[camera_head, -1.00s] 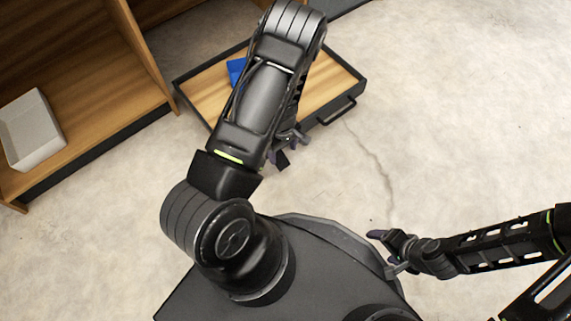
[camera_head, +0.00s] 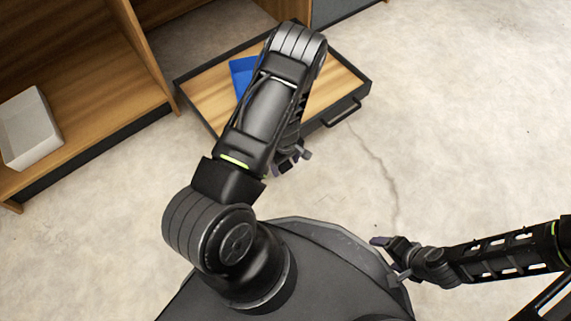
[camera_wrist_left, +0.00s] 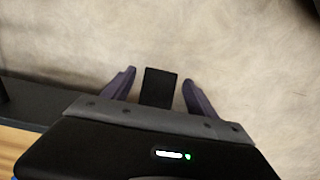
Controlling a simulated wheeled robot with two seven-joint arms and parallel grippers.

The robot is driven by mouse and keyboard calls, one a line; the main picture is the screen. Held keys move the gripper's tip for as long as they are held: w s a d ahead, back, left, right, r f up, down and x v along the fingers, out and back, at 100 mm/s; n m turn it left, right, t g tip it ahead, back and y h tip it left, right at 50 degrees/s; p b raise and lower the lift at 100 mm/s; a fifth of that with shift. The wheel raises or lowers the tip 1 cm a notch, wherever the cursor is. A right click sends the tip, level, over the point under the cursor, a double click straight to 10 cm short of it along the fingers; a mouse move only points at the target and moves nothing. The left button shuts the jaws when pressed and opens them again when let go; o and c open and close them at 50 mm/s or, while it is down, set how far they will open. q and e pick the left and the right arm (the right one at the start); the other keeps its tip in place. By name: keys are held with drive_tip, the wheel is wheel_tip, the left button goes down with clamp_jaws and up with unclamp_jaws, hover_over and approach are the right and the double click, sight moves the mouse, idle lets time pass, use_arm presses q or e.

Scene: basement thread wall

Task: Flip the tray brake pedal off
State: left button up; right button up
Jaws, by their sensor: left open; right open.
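The tray (camera_head: 340,84) is a shallow wooden-bottomed drawer with a dark rim and a front handle (camera_head: 343,110), pulled out of the cabinet. My left gripper (camera_head: 291,158) is open and low, just in front of the tray's front edge; my left arm covers part of the tray. In the left wrist view, a flat black rectangular piece, seemingly the brake pedal (camera_wrist_left: 158,87), shows between the open fingers of the left gripper (camera_wrist_left: 158,76). I cannot tell if they touch. In the head view the pedal is hidden. My right gripper (camera_head: 384,258) is open and empty at lower right.
A blue object (camera_head: 241,75) lies in the tray, partly behind my left arm. A white bin (camera_head: 33,132) stands on the wooden shelf (camera_head: 85,125) at left. The concrete floor (camera_head: 460,120) is clear at right.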

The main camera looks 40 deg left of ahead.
use_arm(q)
clamp_jaws()
idle(0.6)
